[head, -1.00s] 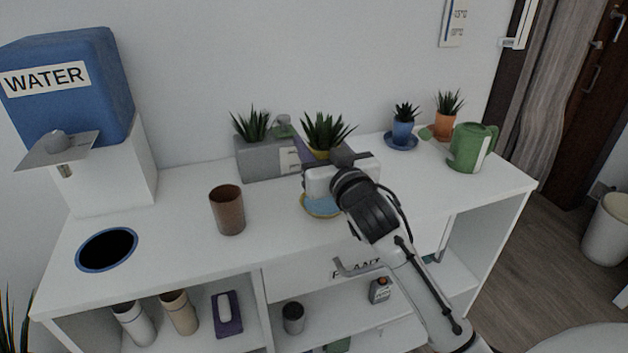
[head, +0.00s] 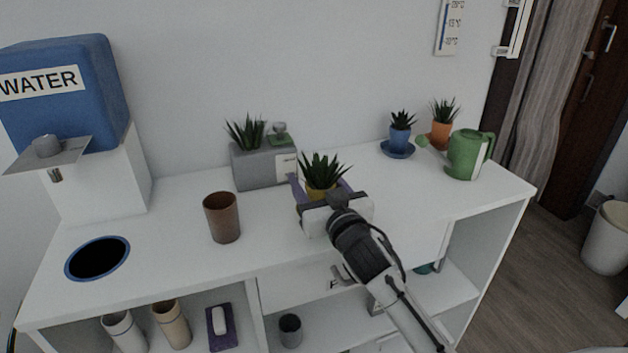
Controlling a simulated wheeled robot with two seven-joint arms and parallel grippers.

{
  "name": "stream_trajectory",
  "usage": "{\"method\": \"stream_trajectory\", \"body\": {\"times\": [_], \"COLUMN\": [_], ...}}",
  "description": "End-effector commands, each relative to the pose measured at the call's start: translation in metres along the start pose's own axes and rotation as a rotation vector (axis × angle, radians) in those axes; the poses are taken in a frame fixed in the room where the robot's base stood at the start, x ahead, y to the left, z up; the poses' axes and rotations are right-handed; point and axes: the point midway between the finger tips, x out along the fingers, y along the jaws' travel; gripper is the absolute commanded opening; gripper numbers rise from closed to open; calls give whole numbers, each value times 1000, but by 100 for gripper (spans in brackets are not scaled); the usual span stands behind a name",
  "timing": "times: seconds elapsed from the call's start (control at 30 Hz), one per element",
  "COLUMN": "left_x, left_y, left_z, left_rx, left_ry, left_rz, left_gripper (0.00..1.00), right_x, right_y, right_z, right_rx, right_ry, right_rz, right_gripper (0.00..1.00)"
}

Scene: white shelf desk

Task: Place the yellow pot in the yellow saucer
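The yellow pot (head: 320,191) holds a spiky green plant (head: 321,170) and stands upright near the middle of the desk top. My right gripper (head: 319,186) reaches in from the lower right, with its purple-grey fingers on either side of the pot; it appears shut on the pot. The palm covers the pot's lower front. The yellow saucer is hidden behind my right gripper, so contact between pot and saucer cannot be seen. My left gripper is not in view.
A grey planter (head: 258,168) stands just behind and left of the pot. A brown cup (head: 222,218) is to the left. A blue pot (head: 400,136), an orange pot (head: 440,132) and a green watering can (head: 467,156) stand at the back right.

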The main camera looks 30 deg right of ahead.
Motion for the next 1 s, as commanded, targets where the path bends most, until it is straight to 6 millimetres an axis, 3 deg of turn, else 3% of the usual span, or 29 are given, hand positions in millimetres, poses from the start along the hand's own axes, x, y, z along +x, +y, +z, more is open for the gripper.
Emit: {"method": "stream_trajectory", "body": {"times": [0.43, 0.8, 1.0], "left_x": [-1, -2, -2], "left_y": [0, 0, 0], "left_z": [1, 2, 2], "left_rx": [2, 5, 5], "left_ry": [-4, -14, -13], "left_rz": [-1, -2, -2], "left_gripper": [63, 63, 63], "right_x": [-5, -80, -110], "right_y": [0, 0, 0], "right_z": [-2, -2, -2], "right_rx": [1, 2, 2], "right_ry": [-2, -3, -3], "right_rz": [-1, 0, 1], "right_gripper": [64, 64, 64]}}
